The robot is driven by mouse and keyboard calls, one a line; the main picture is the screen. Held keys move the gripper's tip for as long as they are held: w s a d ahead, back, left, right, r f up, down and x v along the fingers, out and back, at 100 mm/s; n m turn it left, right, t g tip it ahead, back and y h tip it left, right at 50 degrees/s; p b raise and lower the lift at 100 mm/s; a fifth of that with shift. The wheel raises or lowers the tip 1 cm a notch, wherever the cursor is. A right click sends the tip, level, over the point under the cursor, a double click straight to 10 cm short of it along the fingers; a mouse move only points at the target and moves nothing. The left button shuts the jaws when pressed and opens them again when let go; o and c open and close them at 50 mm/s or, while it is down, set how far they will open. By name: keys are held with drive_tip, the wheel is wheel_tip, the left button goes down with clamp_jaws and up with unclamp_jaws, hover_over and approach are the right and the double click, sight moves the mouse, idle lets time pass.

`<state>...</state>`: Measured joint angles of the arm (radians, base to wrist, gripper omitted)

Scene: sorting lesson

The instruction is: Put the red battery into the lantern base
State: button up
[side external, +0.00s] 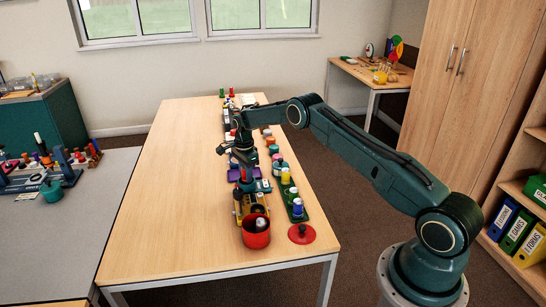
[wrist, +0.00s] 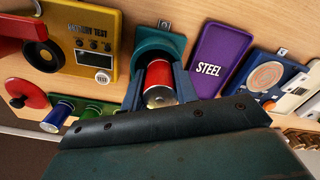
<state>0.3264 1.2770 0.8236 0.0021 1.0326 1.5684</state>
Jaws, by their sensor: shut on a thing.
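The red battery (wrist: 158,75), a red cylinder with a metallic end, sits between the two fingers of my gripper (wrist: 159,84) in the wrist view. My gripper is shut on it. Beyond it is a teal rounded holder (wrist: 160,38) with a small metal tab, which looks like the lantern base. The battery's far end overlaps this holder in the picture; I cannot tell whether it is inside or just above. In the side view my gripper (side external: 243,174) points down over the row of items on the table, and the battery is too small to make out clearly.
A yellow battery tester (wrist: 96,42) and a purple STEEL block (wrist: 222,58) flank the holder. A red pot (side external: 256,239), a red lid (side external: 301,234) and a green tray (side external: 299,215) with cylinders stand nearer the front. The table's left half (side external: 175,190) is clear.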

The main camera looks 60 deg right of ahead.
drive_tip(key=shift+s+f, duration=0.1)
drive_tip(key=shift+f, duration=0.25)
drive_tip(key=shift+s+a+f, duration=0.1)
drive_tip(key=shift+a+f, duration=0.05)
drive_tip(key=shift+f, duration=0.5)
drive_tip(key=o, duration=0.8)
drive_tip(key=shift+a, duration=0.1)
drive_tip(key=shift+c, duration=0.2)
drive_tip(key=shift+r, duration=5.7)
drive_tip(key=shift+r, duration=0.15)
